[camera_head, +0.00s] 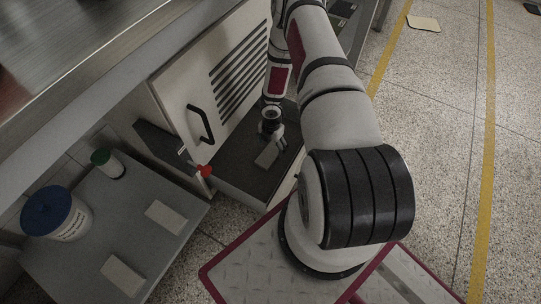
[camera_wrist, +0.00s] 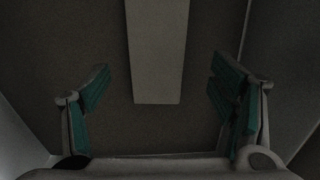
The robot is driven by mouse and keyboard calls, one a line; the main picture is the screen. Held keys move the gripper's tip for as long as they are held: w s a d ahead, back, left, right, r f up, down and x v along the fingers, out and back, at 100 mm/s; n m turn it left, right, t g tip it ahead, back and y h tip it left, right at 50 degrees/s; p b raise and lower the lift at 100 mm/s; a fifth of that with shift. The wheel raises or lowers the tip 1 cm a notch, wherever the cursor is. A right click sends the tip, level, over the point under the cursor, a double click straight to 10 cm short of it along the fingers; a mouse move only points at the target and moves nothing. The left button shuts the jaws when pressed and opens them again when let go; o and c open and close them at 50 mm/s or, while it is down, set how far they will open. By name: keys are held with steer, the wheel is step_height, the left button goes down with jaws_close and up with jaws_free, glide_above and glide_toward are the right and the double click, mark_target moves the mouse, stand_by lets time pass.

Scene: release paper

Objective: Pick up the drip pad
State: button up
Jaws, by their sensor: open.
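A flat, pale rectangular pad, which looks like the drip pad (camera_head: 266,156), lies on a dark surface in front of the white cabinet. In the wrist view the pad (camera_wrist: 157,45) runs from the top edge down to the middle, between my fingers. My gripper (camera_head: 273,140) is just above and beside the near end of the pad in the head view. In the wrist view my gripper (camera_wrist: 160,88) is open, with a teal-padded finger on each side of the pad and a gap to both. Nothing is held. The pad's far end is out of the wrist view.
A white cabinet (camera_head: 178,95) with a black handle and vents stands close behind my gripper. A low grey table (camera_head: 85,235) at left holds a blue-lidded tub (camera_head: 68,222), a green-capped bottle (camera_head: 108,165) and two similar pads (camera_head: 166,217). Another flat pad (camera_head: 423,24) lies on the floor.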

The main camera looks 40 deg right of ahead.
mark_target(271, 153)
steer(key=f+b, duration=0.2)
steer(key=f, duration=0.3)
steer(key=shift+w+b, duration=0.2)
steer(key=shift+b, duration=0.15)
steer(key=shift+c, duration=0.5)
steer(key=c, duration=0.9)
